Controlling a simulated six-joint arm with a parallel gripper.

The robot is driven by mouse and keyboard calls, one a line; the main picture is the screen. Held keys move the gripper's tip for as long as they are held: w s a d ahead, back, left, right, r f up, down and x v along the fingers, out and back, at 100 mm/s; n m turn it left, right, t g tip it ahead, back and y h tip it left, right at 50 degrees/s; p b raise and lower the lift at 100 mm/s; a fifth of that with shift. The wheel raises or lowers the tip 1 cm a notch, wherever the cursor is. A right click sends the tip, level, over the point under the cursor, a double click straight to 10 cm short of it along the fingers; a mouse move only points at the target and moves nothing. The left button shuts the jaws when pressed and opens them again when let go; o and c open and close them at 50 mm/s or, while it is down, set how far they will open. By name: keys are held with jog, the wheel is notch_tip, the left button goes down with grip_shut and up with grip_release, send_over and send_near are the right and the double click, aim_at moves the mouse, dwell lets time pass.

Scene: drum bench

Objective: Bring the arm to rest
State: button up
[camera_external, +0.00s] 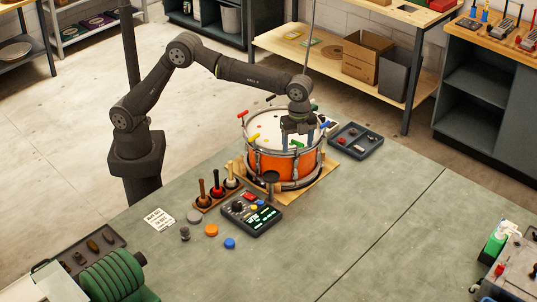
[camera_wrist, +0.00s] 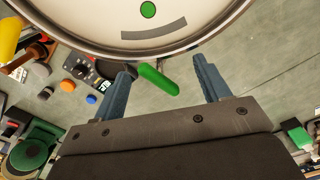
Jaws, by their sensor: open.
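My gripper (camera_external: 297,132) is open, with its fingers pointing down, above the near right part of an orange drum (camera_external: 268,163) on the bench. In the wrist view my gripper (camera_wrist: 165,80) shows two blue-grey fingers spread apart with nothing held between them. A green-handled key (camera_wrist: 158,80) at the drum's rim shows between the fingers, lower down; I cannot tell if a finger touches it. The white drumhead (camera_wrist: 140,25) bears a green dot and a grey arc mark. Red and yellow handles also stand around the rim in the external view.
A black control box (camera_external: 251,213), a wooden rack (camera_external: 217,195) of tools and several coloured discs lie left of the drum. A dark tray (camera_external: 356,140) with small parts sits behind it to the right.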

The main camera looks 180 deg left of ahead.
jog(key=shift+n, duration=1.3)
jog(key=m, duration=0.4)
jog(key=shift+m, duration=0.4)
jog(key=m, duration=0.5)
